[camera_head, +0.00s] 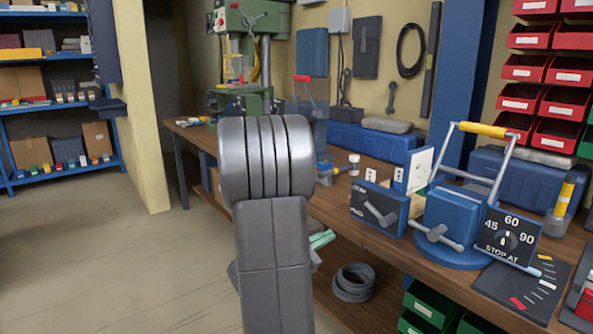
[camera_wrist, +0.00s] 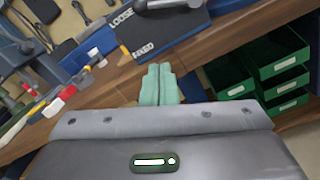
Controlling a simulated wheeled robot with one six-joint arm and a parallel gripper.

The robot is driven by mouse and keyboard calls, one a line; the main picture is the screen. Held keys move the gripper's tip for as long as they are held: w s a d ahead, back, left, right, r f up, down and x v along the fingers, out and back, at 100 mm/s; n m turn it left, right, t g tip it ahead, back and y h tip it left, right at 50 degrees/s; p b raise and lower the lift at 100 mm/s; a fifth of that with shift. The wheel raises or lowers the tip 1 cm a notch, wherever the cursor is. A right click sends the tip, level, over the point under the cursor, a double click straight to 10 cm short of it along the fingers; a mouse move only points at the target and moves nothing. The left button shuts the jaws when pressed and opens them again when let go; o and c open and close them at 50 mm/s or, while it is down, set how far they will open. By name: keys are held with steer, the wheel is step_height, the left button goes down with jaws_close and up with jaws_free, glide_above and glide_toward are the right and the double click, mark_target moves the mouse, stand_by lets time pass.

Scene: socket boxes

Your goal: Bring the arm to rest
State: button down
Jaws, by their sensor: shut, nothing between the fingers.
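My gripper (camera_wrist: 158,84) shows in the wrist view as two pale green fingers pressed together with nothing between them. They point toward the front edge of the wooden workbench (camera_wrist: 125,75). In the head view my arm stands up in the middle of the picture and hides part of the bench. Only a bit of the pale green gripper (camera_head: 321,240) shows to the right of the arm, in front of the workbench (camera_head: 455,283). It holds nothing, and I cannot tell its exact distance from the bench edge.
A blue device with a yellow-gripped handle (camera_head: 452,215) and a dial panel (camera_head: 510,237) stand on the bench at right. A blue box with a lever (camera_head: 379,206) is beside them. Green bins (camera_head: 432,302) and a coiled hose (camera_head: 353,282) are below. The floor at left (camera_head: 90,260) is clear.

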steer(key=w+d+r+p, duration=0.4)
steer(key=w+d, duration=0.1)
steer(key=d, duration=0.4)
step_height(320, 180, down, 6)
steer(key=a+n+p, duration=0.2)
steer(key=n, duration=0.1)
steer(key=s+a+m+g, duration=0.1)
steer(key=s+a, duration=0.4)
steer(key=s, duration=0.1)
steer(key=shift+s+a+r, duration=0.25)
steer(key=shift+s+a, duration=0.05)
steer(key=shift+s, duration=0.05)
stand_by(0.3)
